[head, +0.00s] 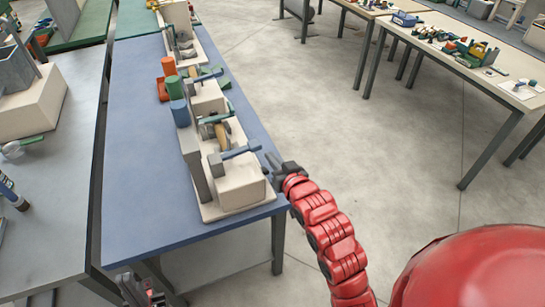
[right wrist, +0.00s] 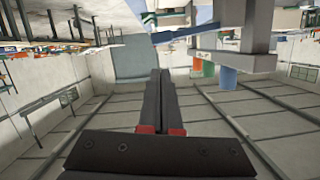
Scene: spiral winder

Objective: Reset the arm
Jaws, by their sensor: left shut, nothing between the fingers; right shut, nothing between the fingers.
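The spiral winder (head: 238,185) is a cream block machine on the blue table. A blue bar-shaped arm (head: 235,151) lies across its top and points to the right. A tan round part sits behind that arm. My right gripper (head: 270,162) is at the table's right edge, close to the bar's right end; I cannot tell whether they touch. In the right wrist view its two dark fingers (right wrist: 160,85) are pressed together and empty, and a blue bar (right wrist: 178,34) shows beyond them. My left gripper (head: 132,290) is low at the table's front edge, partly cut off, shut and empty.
Green (head: 173,88) and orange (head: 168,66) cylinders stand behind the winder on the blue table (head: 150,200). A grey table (head: 60,215) is on the left. A cluttered table (head: 470,70) is at the far right. Open floor lies between.

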